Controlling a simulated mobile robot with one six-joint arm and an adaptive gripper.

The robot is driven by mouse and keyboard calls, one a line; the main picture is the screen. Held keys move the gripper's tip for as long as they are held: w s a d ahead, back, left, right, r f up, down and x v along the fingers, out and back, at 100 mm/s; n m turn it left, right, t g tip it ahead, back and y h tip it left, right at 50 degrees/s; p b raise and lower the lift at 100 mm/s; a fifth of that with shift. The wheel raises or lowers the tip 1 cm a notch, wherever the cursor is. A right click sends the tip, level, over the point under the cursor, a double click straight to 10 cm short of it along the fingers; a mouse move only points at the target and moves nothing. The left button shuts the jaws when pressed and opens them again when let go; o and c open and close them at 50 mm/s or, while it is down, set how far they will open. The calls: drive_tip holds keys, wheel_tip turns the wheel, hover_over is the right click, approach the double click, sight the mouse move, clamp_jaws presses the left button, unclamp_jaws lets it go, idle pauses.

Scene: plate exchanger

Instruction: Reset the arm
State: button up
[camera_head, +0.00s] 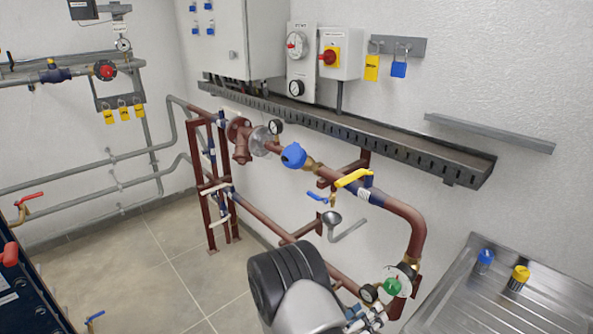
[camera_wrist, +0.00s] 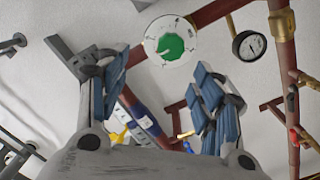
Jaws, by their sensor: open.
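My arm (camera_head: 290,285) reaches in from the bottom middle of the head view. My gripper (camera_head: 366,317) is at the bottom edge there, partly cut off, close to a round valve with a green centre (camera_head: 392,287). In the wrist view, my gripper (camera_wrist: 160,90) has its two blue-padded fingers spread wide with nothing between the pads. The green-centred valve (camera_wrist: 171,46) shows beyond the gap between the fingers. I cannot tell whether any finger touches the pipework.
Red-brown pipes (camera_head: 405,215) run along the wall, with a yellow lever (camera_head: 353,178) and a blue-capped fitting (camera_head: 293,156). A steel drainer (camera_head: 445,305) at right holds a blue cap (camera_head: 486,257) and a yellow cap (camera_head: 520,275).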

drive_tip(key=s+d+r+m+g, duration=0.2)
drive_tip(key=s+d+r+g, duration=0.1)
drive_tip(key=s+r+g, duration=0.3)
drive_tip(key=s+d+r+m+g, duration=0.2)
drive_tip(key=s+d+r+g, duration=0.2)
drive_tip(key=r, duration=0.4)
drive_tip(key=s+a+r+g+y, duration=0.2)
drive_tip(key=s+r+y, duration=0.35)
drive_tip(key=s, duration=0.45)
drive_tip(key=s+a+r+n+t+y, duration=0.2)
drive_tip(key=a+t+y, duration=0.1)
drive_tip(key=a, duration=0.3)
drive_tip(key=s+a+r+n+t+y, duration=0.3)
drive_tip(key=a+y, duration=0.3)
drive_tip(key=shift+s+n, duration=0.3)
drive_tip(key=shift+a, duration=0.15)
drive_tip(key=shift+c, duration=0.5)
